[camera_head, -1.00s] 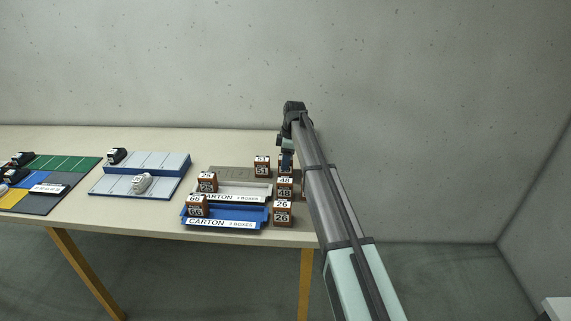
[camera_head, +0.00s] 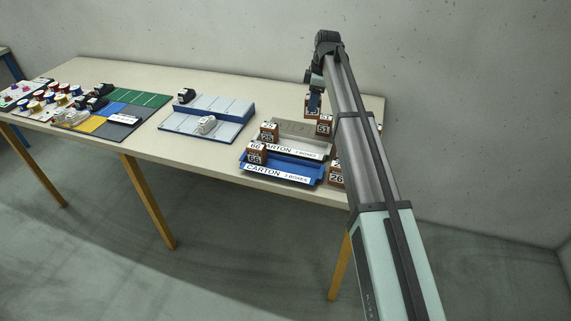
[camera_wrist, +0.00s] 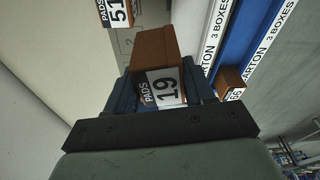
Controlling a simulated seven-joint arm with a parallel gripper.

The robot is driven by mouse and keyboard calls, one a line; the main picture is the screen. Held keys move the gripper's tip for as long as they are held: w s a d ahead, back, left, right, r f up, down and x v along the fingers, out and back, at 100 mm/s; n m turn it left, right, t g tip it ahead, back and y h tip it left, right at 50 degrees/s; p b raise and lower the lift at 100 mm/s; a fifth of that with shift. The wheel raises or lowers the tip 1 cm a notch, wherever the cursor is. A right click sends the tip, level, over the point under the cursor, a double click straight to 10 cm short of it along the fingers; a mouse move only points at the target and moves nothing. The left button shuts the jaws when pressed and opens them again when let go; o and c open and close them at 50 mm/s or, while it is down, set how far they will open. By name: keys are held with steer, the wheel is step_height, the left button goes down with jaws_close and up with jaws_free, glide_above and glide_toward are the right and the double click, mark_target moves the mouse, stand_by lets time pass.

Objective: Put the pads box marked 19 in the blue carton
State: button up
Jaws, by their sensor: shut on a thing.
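The brown pads box marked 19 (camera_wrist: 160,85) is held between the fingers of my gripper (camera_wrist: 162,92), its white label facing the wrist camera. In the head view my gripper (camera_head: 314,103) is above the back of the cartons, near the box marked 51 (camera_head: 323,126). The blue carton (camera_head: 295,163) lies at the table's front edge, its label reading 3 boxes. A brown box marked 66 (camera_head: 256,153) stands at its left end. In the wrist view the blue carton (camera_wrist: 243,40) is right of the held box, apart from it.
A grey carton (camera_head: 300,129) lies just behind the blue one, with a brown box (camera_head: 269,131) at its left end. A box marked 26 (camera_head: 336,178) stands right of the blue carton, partly behind my arm. A blue-grey stepped rack (camera_head: 207,118) stands further left.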

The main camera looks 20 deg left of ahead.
steer(key=s+a, duration=0.3)
steer(key=s, duration=0.6)
steer(key=s+a, duration=0.3)
steer(key=s, duration=0.6)
steer(key=shift+w+d+f+m, duration=0.1)
steer(key=shift+f+m, duration=0.45)
steer(key=shift+f, duration=2.05)
steer(key=shift+w+d+f+m, duration=0.1)
steer(key=shift+f+m, duration=0.45)
steer(key=shift+f, duration=2.05)
steer(key=shift+f, duration=0.2)
steer(key=o, duration=1.1)
steer(key=shift+r, duration=0.15)
steer(key=r, duration=0.4)
steer(key=d+r, duration=0.1)
steer(key=r, duration=0.7)
steer(key=shift+d, duration=0.4)
